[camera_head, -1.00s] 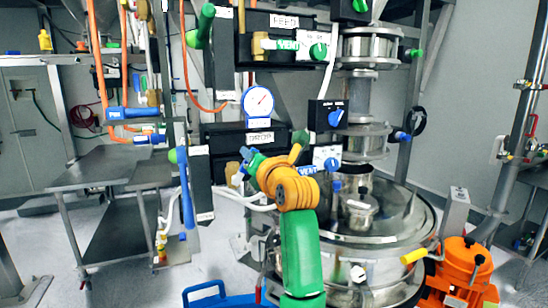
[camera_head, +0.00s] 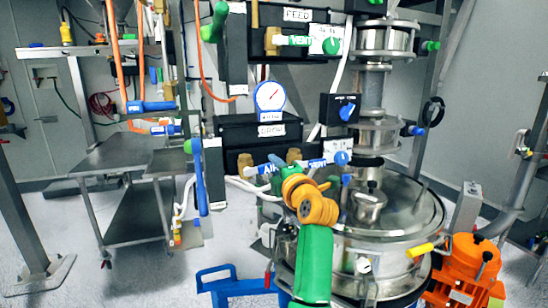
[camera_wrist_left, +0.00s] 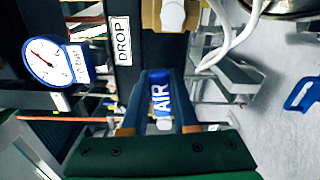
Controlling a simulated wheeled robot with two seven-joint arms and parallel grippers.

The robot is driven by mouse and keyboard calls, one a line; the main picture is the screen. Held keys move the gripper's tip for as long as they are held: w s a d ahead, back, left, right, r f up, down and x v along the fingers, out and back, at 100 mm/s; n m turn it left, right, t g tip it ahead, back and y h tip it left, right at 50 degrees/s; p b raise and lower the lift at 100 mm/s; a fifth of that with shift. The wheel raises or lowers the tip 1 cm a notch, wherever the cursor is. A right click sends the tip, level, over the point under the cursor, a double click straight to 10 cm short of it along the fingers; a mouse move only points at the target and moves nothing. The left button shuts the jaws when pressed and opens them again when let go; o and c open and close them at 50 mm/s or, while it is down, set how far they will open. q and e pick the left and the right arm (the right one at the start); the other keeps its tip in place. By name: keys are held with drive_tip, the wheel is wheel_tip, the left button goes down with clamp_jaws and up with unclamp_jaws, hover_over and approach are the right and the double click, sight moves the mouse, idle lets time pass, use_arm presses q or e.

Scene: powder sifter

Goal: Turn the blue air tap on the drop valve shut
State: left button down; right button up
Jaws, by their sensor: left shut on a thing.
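The drop valve is a dark box (camera_head: 235,134) with a white DROP label, below a round gauge (camera_head: 270,96). Its blue air tap handle (camera_head: 266,169), marked AIR, lies roughly level, to the right of a brass valve body (camera_head: 245,162). My left gripper (camera_head: 278,163) reaches it from the lower right and partly covers it. In the left wrist view the AIR handle (camera_wrist_left: 160,95) sits between the two dark blue fingers (camera_wrist_left: 161,78), which are shut on it. The brass body (camera_wrist_left: 166,14) is just beyond the fingertips. My right gripper is out of view.
A blue VENT handle (camera_head: 314,164) is close to the right of my left gripper. White hoses (camera_wrist_left: 233,35) run beside the valve. The steel vessel (camera_head: 400,222) stands at the right, with an orange machine (camera_head: 474,262) by it. Floor at the lower left is open.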

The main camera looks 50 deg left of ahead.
use_arm(q)
drive_tip(key=shift+f+m+p, duration=0.4)
drive_tip(key=shift+m+p, duration=0.05)
drive_tip(key=shift+m, duration=0.35)
drive_tip(key=shift+f, duration=0.1)
drive_tip(key=c, duration=0.7)
unclamp_jaws()
drive_tip(key=shift+d+f, duration=0.1)
drive_tip(key=shift+d, duration=0.05)
drive_tip(key=b+v, duration=0.3)
drive_tip(key=v, duration=0.4)
drive_tip(key=shift+a, duration=0.2)
